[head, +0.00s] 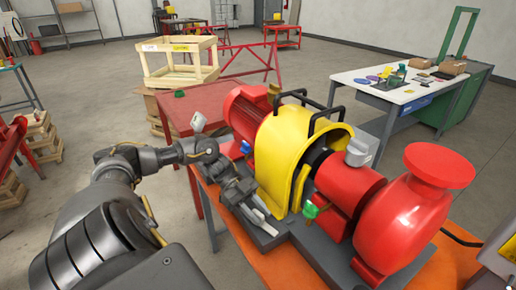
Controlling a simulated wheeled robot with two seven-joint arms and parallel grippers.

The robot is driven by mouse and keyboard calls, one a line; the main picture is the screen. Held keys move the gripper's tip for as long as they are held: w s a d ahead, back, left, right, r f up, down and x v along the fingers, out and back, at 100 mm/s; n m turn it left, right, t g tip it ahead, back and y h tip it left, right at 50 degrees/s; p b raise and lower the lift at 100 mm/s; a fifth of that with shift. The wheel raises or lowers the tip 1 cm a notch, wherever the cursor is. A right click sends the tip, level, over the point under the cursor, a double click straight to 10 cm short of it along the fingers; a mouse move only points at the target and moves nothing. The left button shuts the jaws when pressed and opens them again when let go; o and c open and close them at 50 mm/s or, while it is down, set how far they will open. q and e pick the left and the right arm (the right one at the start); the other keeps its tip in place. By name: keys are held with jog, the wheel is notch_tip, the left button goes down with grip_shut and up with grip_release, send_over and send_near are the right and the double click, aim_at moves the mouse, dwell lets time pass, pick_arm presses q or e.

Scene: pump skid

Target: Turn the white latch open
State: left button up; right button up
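The pump unit has a yellow guard (279,155) between a red motor (243,108) and a red pump (405,220). My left gripper (261,213) reaches in from the left, low against the near side of the guard. Pale pieces show at its fingertips; I cannot tell whether these are fingers or the white latch, and no white latch stands out clearly. I cannot see whether the fingers are open or shut. A blue latch (245,147) is to the left of the guard, and a green latch (310,209) is to its right. My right gripper is not in view.
Black handles (326,112) rise over the guard. A grey box (361,150) sits on the pump's far side. A red table (190,110) stands behind, left of the motor. A white-topped workbench (385,92) stands at the back right. Open floor lies between.

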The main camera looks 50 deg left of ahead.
pick_arm(q)
jog(key=shift+o, duration=0.3)
jog(key=shift+a, duration=0.25)
jog(key=b+v, duration=0.5)
jog(key=v, duration=0.2)
jog(key=shift+a, duration=0.45)
jog(key=shift+a+r, duration=0.1)
jog(key=shift+r, duration=0.2)
jog(key=shift+v, duration=0.9)
jog(key=shift+a, duration=0.1)
